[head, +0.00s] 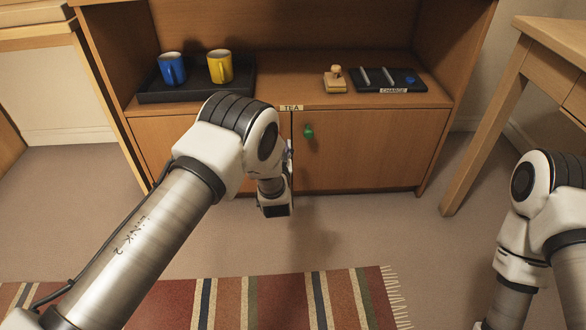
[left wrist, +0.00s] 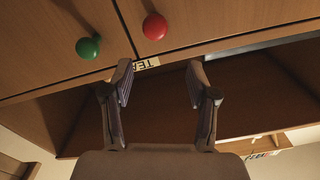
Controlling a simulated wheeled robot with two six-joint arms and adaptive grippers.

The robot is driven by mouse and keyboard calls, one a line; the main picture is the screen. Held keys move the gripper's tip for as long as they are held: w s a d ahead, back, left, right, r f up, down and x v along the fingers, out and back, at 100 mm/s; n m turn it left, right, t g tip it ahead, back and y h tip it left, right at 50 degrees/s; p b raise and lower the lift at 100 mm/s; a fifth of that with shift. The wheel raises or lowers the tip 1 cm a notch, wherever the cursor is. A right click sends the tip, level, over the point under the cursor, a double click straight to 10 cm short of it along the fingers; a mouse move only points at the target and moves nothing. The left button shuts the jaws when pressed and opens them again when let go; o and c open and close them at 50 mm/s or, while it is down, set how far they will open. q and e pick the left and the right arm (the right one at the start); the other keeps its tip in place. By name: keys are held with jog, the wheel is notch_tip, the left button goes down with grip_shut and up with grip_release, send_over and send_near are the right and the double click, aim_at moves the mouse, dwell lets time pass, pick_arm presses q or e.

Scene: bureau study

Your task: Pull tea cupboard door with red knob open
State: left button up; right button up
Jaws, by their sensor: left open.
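The left cupboard door (head: 153,140) looks shut in the head view, mostly hidden by my left arm. Its red knob (left wrist: 155,27) is hidden there but shows in the left wrist view, near the top. The TEA label (head: 291,107) sits on the cupboard's top edge, between the doors. My left gripper (left wrist: 158,84) is open and empty, in front of the cupboard. In the wrist view its fingertips lie below the red knob, apart from it, with the label (left wrist: 146,64) between them. My right gripper is out of view.
The right door (head: 372,148) has a green knob (head: 308,131), also close by in the wrist view (left wrist: 88,47). A black tray (head: 200,92) with blue (head: 172,69) and yellow (head: 220,66) mugs, a stamp (head: 335,80) and a charging tray (head: 405,86) stand above. A desk (head: 500,120) is right.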

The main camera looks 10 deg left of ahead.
pick_arm(q)
jog(key=w+f+b, duration=0.1)
jog(key=w, duration=0.1)
jog(key=w+a+f+b, duration=0.1)
jog(key=w+b, duration=0.1)
jog(key=w+a+b, duration=0.1)
jog(key=w+b, duration=0.1)
jog(key=shift+w+f, duration=0.35)
jog(key=shift+f, duration=0.05)
jog(key=shift+w+r, duration=0.2)
jog(key=shift+w, duration=0.25)
jog(key=shift+a, duration=0.1)
grip_shut()
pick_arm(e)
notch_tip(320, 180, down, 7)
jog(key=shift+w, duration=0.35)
